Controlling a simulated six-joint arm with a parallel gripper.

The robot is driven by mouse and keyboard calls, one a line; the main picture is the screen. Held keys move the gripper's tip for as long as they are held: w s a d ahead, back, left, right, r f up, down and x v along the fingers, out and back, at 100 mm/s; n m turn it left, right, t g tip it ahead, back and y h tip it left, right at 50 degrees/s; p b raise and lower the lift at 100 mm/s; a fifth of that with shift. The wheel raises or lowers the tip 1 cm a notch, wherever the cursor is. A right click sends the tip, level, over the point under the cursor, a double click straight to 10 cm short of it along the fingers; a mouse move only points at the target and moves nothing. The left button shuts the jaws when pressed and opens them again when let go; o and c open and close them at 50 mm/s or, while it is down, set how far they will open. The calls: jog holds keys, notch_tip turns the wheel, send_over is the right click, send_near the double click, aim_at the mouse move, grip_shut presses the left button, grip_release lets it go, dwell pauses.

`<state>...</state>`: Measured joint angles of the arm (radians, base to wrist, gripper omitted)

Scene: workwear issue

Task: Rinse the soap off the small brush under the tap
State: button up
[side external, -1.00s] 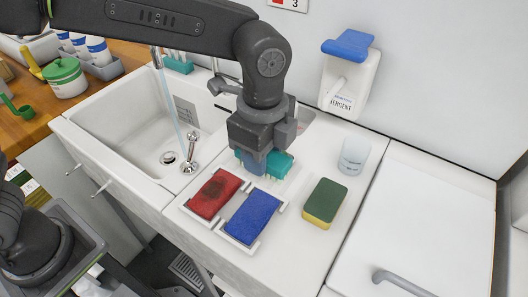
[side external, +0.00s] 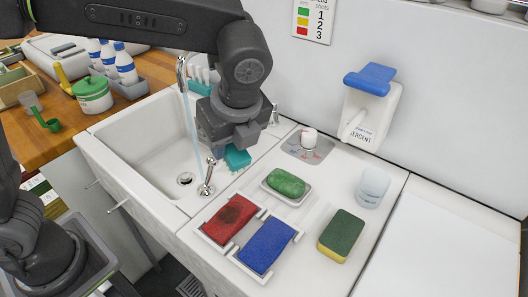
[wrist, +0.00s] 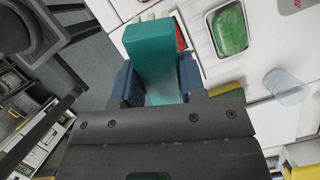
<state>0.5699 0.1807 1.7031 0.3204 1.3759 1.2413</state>
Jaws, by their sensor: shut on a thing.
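My gripper (side external: 226,146) is shut on a teal brush (side external: 237,158) near the sink's right rim. In the wrist view the teal brush (wrist: 155,60) sits between the blue finger pads of my gripper (wrist: 160,82). The chrome tap (side external: 181,68) stands at the back of the white sink (side external: 100,143). A thin water stream (side external: 190,115) falls from it into the basin. The brush shows to the right of this stream, apart from it in the picture.
A green soap bar (side external: 286,183) lies in a white dish. In front are a red pad (side external: 231,215) and a blue pad (side external: 266,246). A sponge (side external: 341,236) and a clear cup (side external: 373,187) stand to the right. A detergent dispenser (side external: 363,118) hangs on the wall.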

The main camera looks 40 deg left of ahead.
jog(key=s+a+m+t+y, duration=0.2)
jog(key=a+m+t, duration=0.3)
jog(key=a, duration=0.8)
notch_tip(320, 180, down, 9)
jog(key=y, duration=0.2)
jog(key=w+a+f, duration=0.2)
jog(key=w+a, duration=0.7)
jog(key=shift+w+a+f+m+t, duration=0.3)
jog(key=shift+w+f, duration=0.05)
dwell(0.4)
jog(key=s+d, duration=0.1)
jog(key=s, duration=0.7)
dwell(0.5)
dwell(1.1)
jog(key=s+r, duration=0.4)
jog(key=s, duration=0.1)
jog(key=shift+d, duration=0.4)
jog(key=shift+w, duration=0.1)
dwell(0.4)
jog(key=w+d+m+t+h, duration=0.1)
jog(key=w+d+m+h, duration=0.1)
jog(key=w, duration=0.6)
jog(key=w+d+m+t+h, duration=0.1)
jog(key=w+d+m, duration=0.3)
jog(key=w, duration=0.5)
jog(key=shift+d+f+t+h, duration=0.2)
jog(key=shift+d+t+h, duration=0.2)
jog(key=shift+d+h, duration=0.6)
